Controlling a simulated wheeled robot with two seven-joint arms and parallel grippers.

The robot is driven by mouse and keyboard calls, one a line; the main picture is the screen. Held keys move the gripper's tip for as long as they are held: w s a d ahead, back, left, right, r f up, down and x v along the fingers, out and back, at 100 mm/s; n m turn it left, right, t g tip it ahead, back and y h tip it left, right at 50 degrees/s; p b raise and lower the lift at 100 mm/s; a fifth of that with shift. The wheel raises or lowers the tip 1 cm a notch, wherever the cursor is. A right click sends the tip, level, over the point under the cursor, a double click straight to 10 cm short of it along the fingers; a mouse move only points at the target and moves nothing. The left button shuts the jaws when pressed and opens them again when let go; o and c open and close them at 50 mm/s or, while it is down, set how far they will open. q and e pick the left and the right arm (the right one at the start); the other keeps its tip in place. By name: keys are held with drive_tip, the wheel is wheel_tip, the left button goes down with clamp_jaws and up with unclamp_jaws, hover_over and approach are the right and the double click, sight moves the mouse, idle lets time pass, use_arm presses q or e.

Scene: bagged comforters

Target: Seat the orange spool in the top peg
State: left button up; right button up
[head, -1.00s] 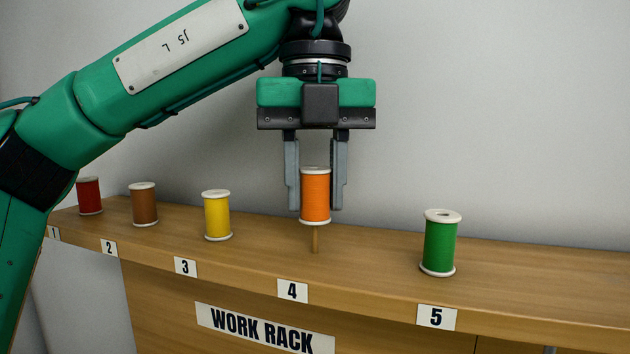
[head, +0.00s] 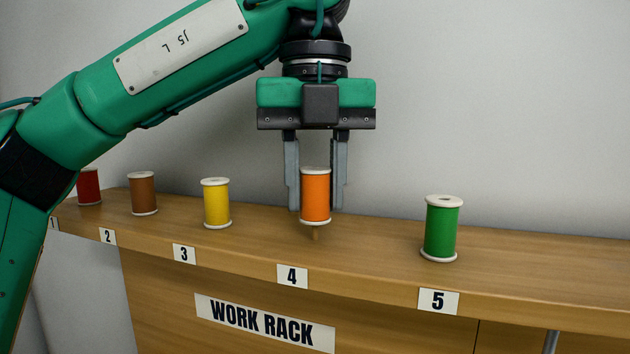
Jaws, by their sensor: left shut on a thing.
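The orange spool (head: 315,197) is upright between the two grey fingers of my left gripper (head: 316,190), which is shut on it. The spool hangs a little above the rack top at position 4. My right gripper is not in view.
The work rack (head: 365,235) also holds red (head: 89,187), brown (head: 143,195), yellow (head: 216,204) and green (head: 441,229) spools, all upright. The rack top is clear between them. A plain wall (head: 520,110) stands behind.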

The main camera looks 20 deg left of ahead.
use_arm(q)
drive_tip(key=shift+f+b, duration=0.75)
drive_tip(key=shift+f, duration=0.25)
drive_tip(key=o, duration=1.7)
drive_tip(key=shift+r, duration=0.1)
drive_tip(key=shift+c, duration=0.2)
drive_tip(key=shift+r+p, duration=3.5)
drive_tip(key=shift+r, duration=0.1)
wheel_tip(320, 180, up, 14)
drive_tip(key=shift+f+p, duration=0.25)
drive_tip(key=shift+p, duration=0.2)
